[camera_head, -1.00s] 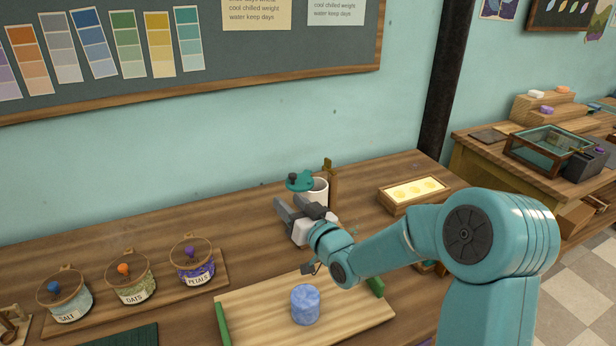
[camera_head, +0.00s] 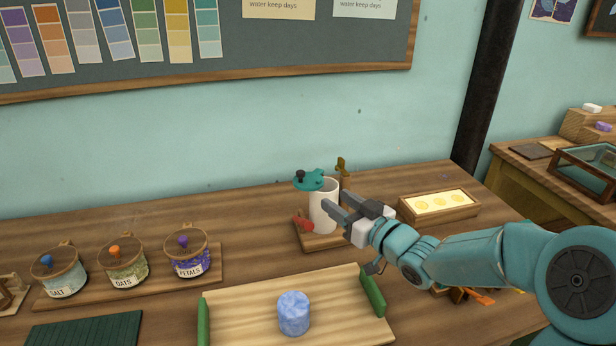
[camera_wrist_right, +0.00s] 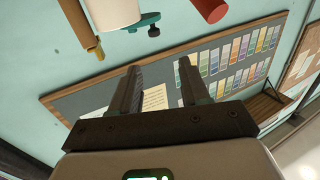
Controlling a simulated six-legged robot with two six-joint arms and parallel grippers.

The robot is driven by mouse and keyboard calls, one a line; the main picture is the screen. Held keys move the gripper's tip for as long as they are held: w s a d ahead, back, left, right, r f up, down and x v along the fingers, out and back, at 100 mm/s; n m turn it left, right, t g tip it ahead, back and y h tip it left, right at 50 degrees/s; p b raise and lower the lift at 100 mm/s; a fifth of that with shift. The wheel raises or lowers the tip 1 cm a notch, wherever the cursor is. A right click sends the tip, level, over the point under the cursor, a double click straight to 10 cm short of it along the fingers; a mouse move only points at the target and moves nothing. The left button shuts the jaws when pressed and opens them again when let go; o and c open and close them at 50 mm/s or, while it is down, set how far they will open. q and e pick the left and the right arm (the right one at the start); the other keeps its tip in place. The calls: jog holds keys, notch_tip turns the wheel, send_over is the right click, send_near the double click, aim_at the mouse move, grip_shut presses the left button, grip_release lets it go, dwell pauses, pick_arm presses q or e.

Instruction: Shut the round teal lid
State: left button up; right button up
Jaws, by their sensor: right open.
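The round teal lid (camera_head: 309,180) has a dark knob and sits at the upper left of a white cylindrical container (camera_head: 323,212), swung aside so that part of the mouth shows. In the right wrist view, the lid (camera_wrist_right: 145,20) sticks out beside the white container (camera_wrist_right: 110,12). My right gripper (camera_head: 337,207) is open and empty, its fingers just in front and to the right of the container. I cannot tell whether a finger touches the container wall. The fingers also show in the right wrist view (camera_wrist_right: 158,70) with nothing between them. My left gripper is not in view.
The container stands on a small wooden base (camera_head: 322,241) with a brass-coloured post (camera_head: 343,168) behind and a red part (camera_head: 302,222) at left. A yellow-filled box (camera_head: 438,205) lies right. A tray (camera_head: 240,310) holds a blue soap (camera_head: 293,313). Labelled jars (camera_head: 187,253) stand left.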

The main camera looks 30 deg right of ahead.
aim_at(303, 175)
jog(key=w, duration=0.5)
jog(key=w+a+p, duration=0.1)
jog(key=w, duration=0.4)
jog(key=w+p, duration=0.1)
jog(key=w, duration=0.4)
jog(key=shift+w+a+f, duration=0.2)
jog(key=shift+w+f, duration=0.05)
jog(key=shift+w, duration=0.15)
jog(key=shift+c, duration=0.3)
